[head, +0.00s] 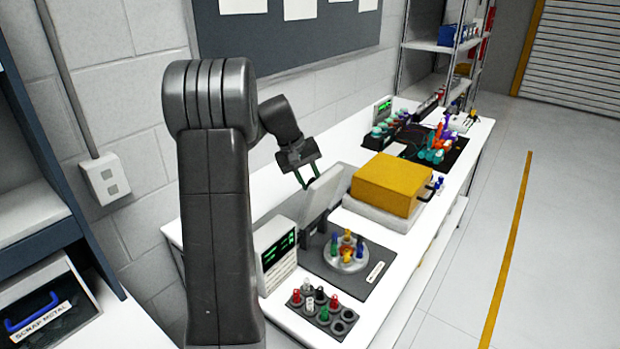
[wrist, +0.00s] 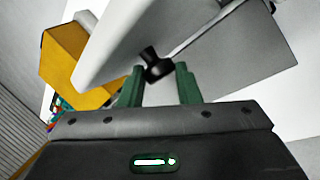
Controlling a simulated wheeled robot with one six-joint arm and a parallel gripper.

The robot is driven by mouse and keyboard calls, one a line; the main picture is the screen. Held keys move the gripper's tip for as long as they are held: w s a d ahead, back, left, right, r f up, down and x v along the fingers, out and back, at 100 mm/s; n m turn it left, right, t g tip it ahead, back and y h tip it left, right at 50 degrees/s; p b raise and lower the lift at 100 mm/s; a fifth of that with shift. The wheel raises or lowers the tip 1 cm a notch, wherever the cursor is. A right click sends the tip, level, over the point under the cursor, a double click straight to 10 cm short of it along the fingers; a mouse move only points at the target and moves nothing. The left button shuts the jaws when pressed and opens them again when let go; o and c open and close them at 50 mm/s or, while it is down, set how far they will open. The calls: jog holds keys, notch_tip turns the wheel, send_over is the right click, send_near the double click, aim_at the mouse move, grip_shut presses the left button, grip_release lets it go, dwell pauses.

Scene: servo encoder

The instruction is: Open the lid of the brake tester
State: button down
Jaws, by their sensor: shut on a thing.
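The brake tester's pale lid (head: 321,194) stands raised at a steep tilt above its grey body (head: 315,225) on the white bench. In the wrist view the lid (wrist: 120,45) fills the upper middle as a pale panel, with a black handle (wrist: 152,62) on it.
A yellow box (head: 388,182) on a white base stands close to the lid's right. In front are a round fixture with coloured pegs (head: 347,257), a peg tray (head: 322,312) and a green-display unit (head: 275,252). More parts crowd the bench's far end.

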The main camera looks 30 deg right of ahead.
jog(key=shift+s+a+f, duration=0.15)
jog(key=shift+a+f, duration=0.05)
jog(key=shift+f, duration=0.35)
jog(key=c, duration=1.2)
grip_release()
jog(key=shift+a, duration=0.1)
jog(key=shift+o, duration=0.6)
jog(key=shift+a, duration=0.15)
jog(key=shift+r, duration=0.15)
jog(key=shift+d, duration=0.2)
jog(key=shift+r, duration=0.15)
jog(key=shift+r, duration=0.3)
jog(key=b+v, duration=0.1)
jog(key=v, duration=1.2)
jog(key=shift+a, duration=0.15)
